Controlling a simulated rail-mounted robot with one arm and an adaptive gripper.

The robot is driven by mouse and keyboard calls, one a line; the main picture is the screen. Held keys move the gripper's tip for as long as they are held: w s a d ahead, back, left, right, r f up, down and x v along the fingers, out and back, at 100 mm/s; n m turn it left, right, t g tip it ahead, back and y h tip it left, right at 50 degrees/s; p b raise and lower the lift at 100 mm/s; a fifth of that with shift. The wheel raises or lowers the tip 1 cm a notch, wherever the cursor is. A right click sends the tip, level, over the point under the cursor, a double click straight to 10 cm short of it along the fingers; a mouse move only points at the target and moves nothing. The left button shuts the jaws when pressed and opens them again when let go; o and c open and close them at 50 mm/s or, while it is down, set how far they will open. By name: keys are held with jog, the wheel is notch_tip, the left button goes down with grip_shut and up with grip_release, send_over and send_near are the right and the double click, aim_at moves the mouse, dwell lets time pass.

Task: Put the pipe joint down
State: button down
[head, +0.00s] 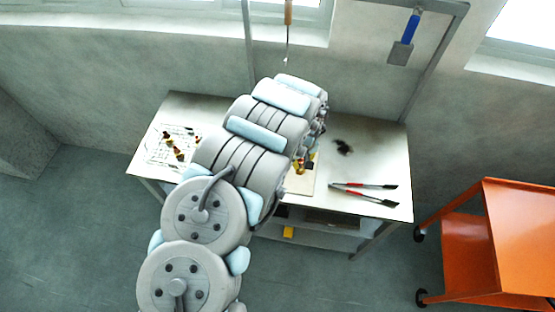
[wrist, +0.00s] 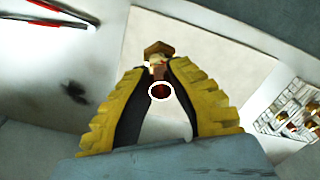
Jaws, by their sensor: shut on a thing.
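The pipe joint (wrist: 158,51) shows in the wrist view as a brown and dark red piece with a white open ring end facing the camera. My gripper (wrist: 160,68) has ridged yellow fingers, and they are shut on the pipe joint from both sides. In the head view my gripper (head: 302,167) is mostly hidden behind my arm, over the right-middle part of the workbench (head: 374,155). A pale beige board (wrist: 215,50) lies beneath it. I cannot tell whether the joint touches the board.
A white printed sheet (head: 157,146) with several small fittings lies on the bench's left side. Red-handled pliers-like tools (head: 365,192) lie at the right front. A dark smudge (head: 343,147) marks the bench behind them. An orange cart (head: 500,240) stands to the right.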

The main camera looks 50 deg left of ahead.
jog(key=s+a+n+p, duration=0.1)
jog(key=s+a+n, duration=0.1)
jog(key=s+a, duration=0.5)
jog(key=s+a+n, duration=0.3)
jog(key=s+a, duration=0.2)
jog(key=s, duration=0.4)
jog(key=w+a+f+m+b, duration=0.4)
jog(key=b, duration=0.5)
jog(key=w+a+f+m+b, duration=0.4)
jog(key=w+f+m+b, duration=0.1)
jog(key=b, duration=0.5)
jog(key=shift+w+a+f+t+y, duration=0.1)
jog(key=shift+a+f+t+y, duration=0.2)
jog(key=shift+a, duration=0.3)
